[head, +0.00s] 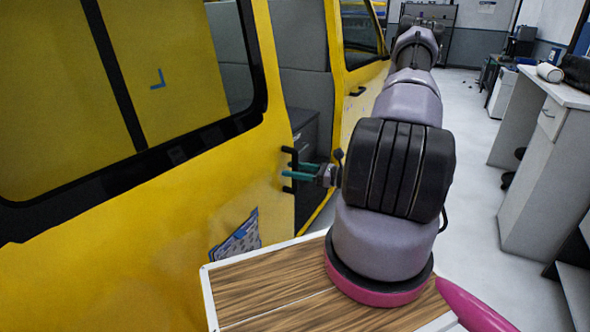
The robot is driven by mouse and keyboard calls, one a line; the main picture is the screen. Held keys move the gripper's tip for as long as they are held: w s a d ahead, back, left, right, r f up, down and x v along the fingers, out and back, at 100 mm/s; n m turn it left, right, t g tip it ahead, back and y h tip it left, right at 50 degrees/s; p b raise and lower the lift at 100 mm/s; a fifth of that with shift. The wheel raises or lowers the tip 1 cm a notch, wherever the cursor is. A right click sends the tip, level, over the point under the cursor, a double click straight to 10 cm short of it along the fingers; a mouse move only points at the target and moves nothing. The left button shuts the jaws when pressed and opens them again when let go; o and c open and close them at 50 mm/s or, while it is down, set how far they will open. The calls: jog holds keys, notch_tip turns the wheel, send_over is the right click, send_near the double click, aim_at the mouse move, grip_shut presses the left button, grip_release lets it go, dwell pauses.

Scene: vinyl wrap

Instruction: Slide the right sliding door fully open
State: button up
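The yellow sliding door (165,215) of the van fills the left of the head view, with a large dark-framed window in its upper part. Its right edge stands apart from the yellow front part of the van (352,110), so the doorway is partly open. A black handle (290,152) sticks out near the door's right edge. My gripper (285,171), with teal fingers, reaches left to the handle, between its upper and lower ends. The fingers overlap the handle in this view. Whether they press on it or grip it is too small to tell.
A dark grey cabinet (304,130) shows inside the doorway. My wood-topped base is close beside the door. A white counter (545,150) stands at the right. Clear grey floor (470,200) lies between van and counter.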

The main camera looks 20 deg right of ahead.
jog(key=shift+d, duration=0.1)
jog(key=shift+d, duration=0.2)
jog(key=v, duration=1)
jog(key=shift+s, duration=0.25)
jog(key=shift+r, duration=0.1)
